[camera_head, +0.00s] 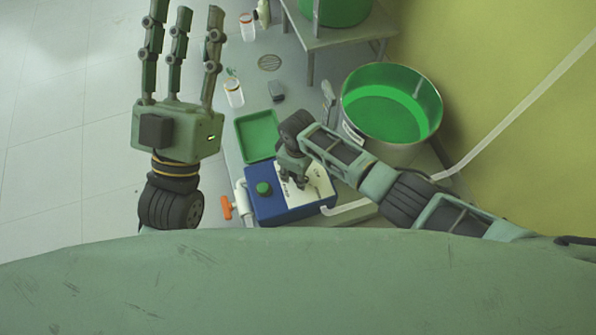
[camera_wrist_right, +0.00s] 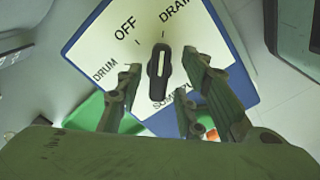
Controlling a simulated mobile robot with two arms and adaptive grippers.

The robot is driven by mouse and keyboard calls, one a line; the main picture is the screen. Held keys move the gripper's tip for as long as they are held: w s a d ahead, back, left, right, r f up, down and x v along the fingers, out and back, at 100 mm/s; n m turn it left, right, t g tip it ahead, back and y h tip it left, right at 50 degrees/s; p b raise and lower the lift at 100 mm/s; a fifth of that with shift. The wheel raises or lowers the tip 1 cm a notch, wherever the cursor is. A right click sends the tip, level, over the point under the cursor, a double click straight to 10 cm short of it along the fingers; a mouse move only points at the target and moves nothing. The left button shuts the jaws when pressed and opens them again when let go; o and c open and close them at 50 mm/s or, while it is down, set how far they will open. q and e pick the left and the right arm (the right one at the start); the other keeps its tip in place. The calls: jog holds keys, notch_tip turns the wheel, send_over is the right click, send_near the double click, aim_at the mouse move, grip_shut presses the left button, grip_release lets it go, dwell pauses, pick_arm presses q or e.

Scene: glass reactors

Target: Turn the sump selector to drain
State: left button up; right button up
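The sump selector is a black knob (camera_wrist_right: 158,70) with a pale line, on a white panel face (camera_wrist_right: 115,50) marked OFF, DRAIN and DRUM; a lower label is partly hidden. The knob stands nearly upright in the right wrist view, its upper end toward the tick by DRAIN. My right gripper (camera_wrist_right: 160,75) is open, its fingers on both sides of the knob with visible gaps. In the head view my right gripper (camera_head: 292,180) is over the blue panel box (camera_head: 262,207) and hides the knob. My left gripper (camera_head: 183,50) is open and empty, fingers spread.
A green push button (camera_head: 264,188) and an orange-handled valve (camera_head: 227,207) are at the box's left. A green tray (camera_head: 256,137) lies behind it. A large drum with green liquid (camera_head: 390,112) stands at right. Small bottles (camera_head: 234,93) stand behind. The left floor is clear.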

jog(key=shift+r, duration=0.15)
notch_tip(320, 180, up, 12)
dwell(0.7)
